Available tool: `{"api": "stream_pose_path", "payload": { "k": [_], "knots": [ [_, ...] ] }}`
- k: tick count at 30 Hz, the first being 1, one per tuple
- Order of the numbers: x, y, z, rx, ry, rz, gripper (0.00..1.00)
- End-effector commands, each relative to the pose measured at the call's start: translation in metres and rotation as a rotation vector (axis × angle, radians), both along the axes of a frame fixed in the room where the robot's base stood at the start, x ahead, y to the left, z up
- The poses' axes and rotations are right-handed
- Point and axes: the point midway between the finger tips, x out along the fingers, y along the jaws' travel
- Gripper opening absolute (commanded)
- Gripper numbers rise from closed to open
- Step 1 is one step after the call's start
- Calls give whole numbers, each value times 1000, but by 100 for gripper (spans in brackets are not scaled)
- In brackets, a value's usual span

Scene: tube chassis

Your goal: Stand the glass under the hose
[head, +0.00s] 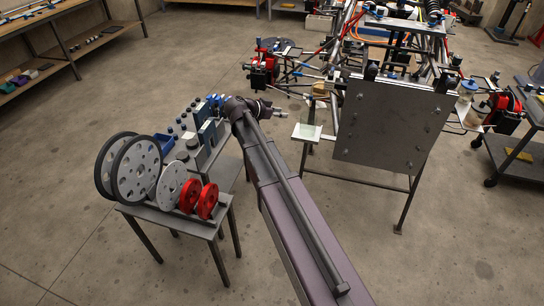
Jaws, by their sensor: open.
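My gripper (280,112) is at the far end of my arm, past the small table, pointing right. It is open and looks empty, though small in the picture. A pale, see-through upright shape (312,112) that may be the glass stands on a small light plate (306,132) right of my gripper, apart from it. It is too faint to be sure. A clear vessel with a blue top (468,88) is at the chassis's right side. I cannot tell for sure which line is the hose; thin lines run along the tube chassis (400,22).
A large grey panel (390,122) fronts the chassis on a stand. A small table (180,215) at left carries dark rings, red wheels (207,201) and blue parts. A workbench (62,40) is back left, a cart (515,160) at right. The floor at front left is clear.

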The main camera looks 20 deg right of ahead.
Motion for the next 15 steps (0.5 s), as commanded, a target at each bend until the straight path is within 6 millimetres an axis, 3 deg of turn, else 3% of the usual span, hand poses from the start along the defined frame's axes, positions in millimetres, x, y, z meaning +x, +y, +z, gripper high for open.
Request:
{"api": "stream_pose_path", "payload": {
  "k": [8, 15],
  "knots": [
    [-56, 8, -36, 164, 270, 109, 43],
    [-118, 31, -72, 375, 562, 335, 43]
  ]
}}
